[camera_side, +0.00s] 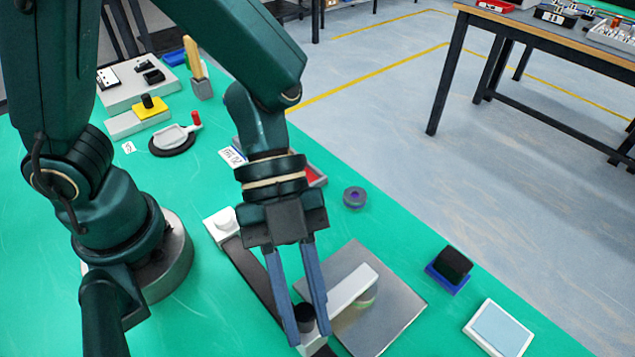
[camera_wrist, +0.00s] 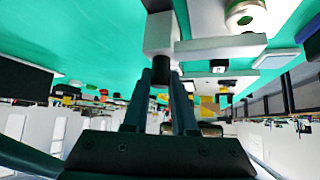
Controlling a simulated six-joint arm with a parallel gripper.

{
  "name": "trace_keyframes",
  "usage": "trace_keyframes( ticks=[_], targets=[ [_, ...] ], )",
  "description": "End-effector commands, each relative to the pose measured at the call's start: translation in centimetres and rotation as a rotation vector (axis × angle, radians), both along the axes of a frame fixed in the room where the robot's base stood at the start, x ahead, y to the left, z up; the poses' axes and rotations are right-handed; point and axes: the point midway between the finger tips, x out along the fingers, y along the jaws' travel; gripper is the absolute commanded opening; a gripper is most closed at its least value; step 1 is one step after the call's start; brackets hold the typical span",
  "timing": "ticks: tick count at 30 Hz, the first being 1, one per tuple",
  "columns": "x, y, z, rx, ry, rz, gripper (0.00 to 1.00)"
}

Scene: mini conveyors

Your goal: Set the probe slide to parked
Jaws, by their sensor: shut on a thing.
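The probe slide has a dark rail (camera_side: 256,275) running from a white end block (camera_side: 222,224) down toward the bottom edge of the side view. Its carriage is near the lower end, with a black knob (camera_side: 304,317) on a white block. A white arm (camera_side: 353,290) reaches from the carriage over a grey metal plate (camera_side: 395,310). My gripper (camera_side: 309,338) points down and is shut on the black knob. In the wrist view the knob (camera_wrist: 161,67) sits at the fingertips, below the white block (camera_wrist: 159,33). I cannot read any parked mark.
A purple-centred ring (camera_side: 355,197), a black block on a blue base (camera_side: 452,267) and a pale-blue panel (camera_side: 499,328) lie to the right. A dial with a red handle (camera_side: 175,139) and a yellow block (camera_side: 150,108) stand behind.

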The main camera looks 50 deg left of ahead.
Motion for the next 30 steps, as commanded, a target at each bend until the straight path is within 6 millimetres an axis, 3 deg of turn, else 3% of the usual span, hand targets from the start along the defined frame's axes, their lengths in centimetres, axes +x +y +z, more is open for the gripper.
trace_keyframes(
  ticks=[22,26,30],
  targets=[
    [0.1,0.0,0.1,-0.003,-0.002,0.001,0.00],
    [0.3,1.2,0.1,-0.002,-0.002,0.006,0.00],
    [0.4,3.8,0.1,0.000,-0.004,0.012,0.00]
  ],
)
